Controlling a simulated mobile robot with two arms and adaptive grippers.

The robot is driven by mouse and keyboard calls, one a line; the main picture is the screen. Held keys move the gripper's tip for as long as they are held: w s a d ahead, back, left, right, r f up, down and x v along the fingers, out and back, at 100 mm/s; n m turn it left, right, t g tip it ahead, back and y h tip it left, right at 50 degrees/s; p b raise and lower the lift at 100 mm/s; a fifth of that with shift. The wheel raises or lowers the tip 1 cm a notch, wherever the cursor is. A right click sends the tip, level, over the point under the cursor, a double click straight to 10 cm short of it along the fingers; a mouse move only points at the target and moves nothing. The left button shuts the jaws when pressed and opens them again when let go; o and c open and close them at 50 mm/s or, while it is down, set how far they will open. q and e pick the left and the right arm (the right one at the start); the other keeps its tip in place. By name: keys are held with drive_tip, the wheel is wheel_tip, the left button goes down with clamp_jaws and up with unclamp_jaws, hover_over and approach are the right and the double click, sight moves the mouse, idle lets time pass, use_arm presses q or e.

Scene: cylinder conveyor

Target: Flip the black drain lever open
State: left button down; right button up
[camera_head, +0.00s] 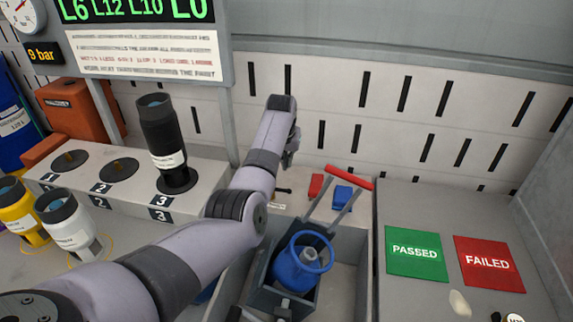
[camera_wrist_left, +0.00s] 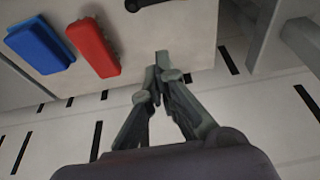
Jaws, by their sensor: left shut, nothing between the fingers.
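A small black lever (camera_head: 283,191) sits on the pale block behind the bin. In the left wrist view the black lever (camera_wrist_left: 142,4) shows at the top edge, partly cut off by the frame. My left gripper (camera_head: 288,162) hangs behind and above the lever, at the end of the arm reaching across the picture. In the wrist view the left gripper (camera_wrist_left: 161,68) has its fingertips together and empty, apart from the lever in the picture.
Red (camera_head: 316,186) and blue (camera_head: 342,196) pieces lie right of the lever. A black-and-white cylinder (camera_head: 163,135) stands on the numbered stand. Green (camera_head: 415,254) and red (camera_head: 488,264) pads lie right.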

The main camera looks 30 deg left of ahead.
use_arm(q)
drive_tip(key=b+x, duration=0.3)
drive_tip(key=x, duration=0.4)
drive_tip(key=shift+b, duration=0.35)
drive_tip(key=shift+w+f+b, duration=0.15)
drive_tip(key=shift+f+b, duration=0.35)
drive_tip(key=shift+b, duration=0.1)
drive_tip(key=shift+d+r+p, duration=0.1)
drive_tip(key=shift+r+p, duration=0.25)
drive_tip(key=shift+p, duration=0.45)
drive_tip(key=shift+s+d+r+p, duration=0.15)
drive_tip(key=shift+s+r+p, duration=0.05)
drive_tip(key=shift+s+p, duration=0.85)
drive_tip(key=shift+p, duration=0.35)
drive_tip(key=shift+s+d+p, duration=0.3)
drive_tip(key=shift+s+p, duration=0.2)
drive_tip(key=shift+s, duration=0.4)
drive_tip(key=shift+r, duration=0.1)
